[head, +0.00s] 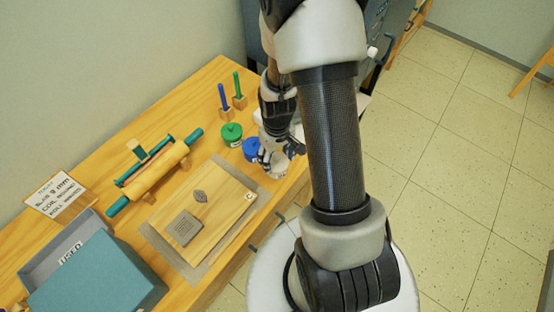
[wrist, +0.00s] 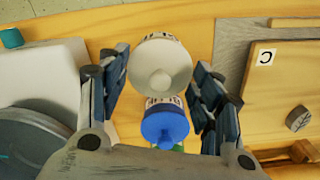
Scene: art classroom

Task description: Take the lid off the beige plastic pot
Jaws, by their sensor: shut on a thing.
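The beige plastic pot (head: 278,171) stands near the front edge of the wooden table, looking pale, with its upper part hidden by my gripper (head: 274,156). In the wrist view its round pale lid (wrist: 161,66), with a central knob, lies between the two fingers of my gripper (wrist: 160,75). The gripper is shut on the lid from above. A bit of printed label shows past the lid's rim. I cannot tell whether the lid is raised from the pot.
A blue-lidded pot (head: 250,149) is close beside the beige one, and a green-lidded pot (head: 232,134) stands behind. A wooden board (head: 222,198) lies to the left, with a rolling pin (head: 153,173) beyond it. A teal box (head: 98,278) is at the near left.

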